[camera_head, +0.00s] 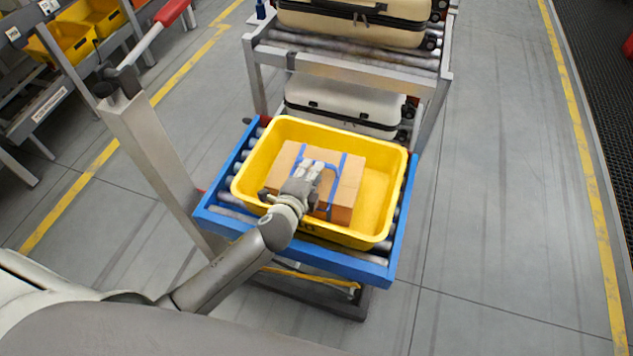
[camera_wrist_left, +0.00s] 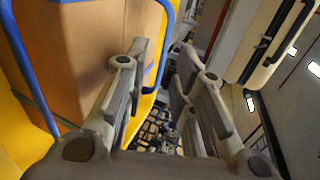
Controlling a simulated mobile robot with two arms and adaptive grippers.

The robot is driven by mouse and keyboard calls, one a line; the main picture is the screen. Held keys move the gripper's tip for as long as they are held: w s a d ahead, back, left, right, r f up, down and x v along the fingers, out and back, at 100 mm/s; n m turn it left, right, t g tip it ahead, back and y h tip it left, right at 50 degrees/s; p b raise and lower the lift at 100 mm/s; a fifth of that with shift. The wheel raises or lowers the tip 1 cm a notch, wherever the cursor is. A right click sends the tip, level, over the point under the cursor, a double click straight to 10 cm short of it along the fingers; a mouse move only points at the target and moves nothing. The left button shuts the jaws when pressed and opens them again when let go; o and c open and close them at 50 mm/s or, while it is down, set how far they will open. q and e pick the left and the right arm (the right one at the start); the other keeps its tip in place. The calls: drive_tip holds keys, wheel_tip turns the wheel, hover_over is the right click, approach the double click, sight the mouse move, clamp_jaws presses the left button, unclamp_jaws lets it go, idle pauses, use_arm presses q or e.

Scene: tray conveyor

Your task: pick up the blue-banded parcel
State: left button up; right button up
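The blue-banded parcel (camera_head: 346,190) is a brown cardboard box lying in a yellow tray (camera_head: 258,153). Blue bands run over it, and a blue loop shows near its middle. My left gripper (camera_head: 311,169) is over the parcel and hides part of its top. In the left wrist view its two fingers (camera_wrist_left: 163,52) are apart. The parcel (camera_wrist_left: 85,50) fills the left of that view, beside the left finger. A curved blue strip passes close to that finger, partly in the gap; I cannot tell whether they touch. My right gripper is not in view.
The tray sits on a blue-framed roller stand (camera_head: 345,265). A grey post (camera_head: 150,160) stands left of it. Behind is a rack with cream suitcases (camera_head: 345,105). Yellow bins (camera_head: 70,42) are on shelves at upper left. The floor to the right is clear.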

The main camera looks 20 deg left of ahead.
use_arm(q)
drive_tip(key=x, duration=0.5)
drive_tip(key=shift+r, duration=0.15)
clamp_jaws()
drive_tip(key=shift+r, duration=0.2)
idle(0.3)
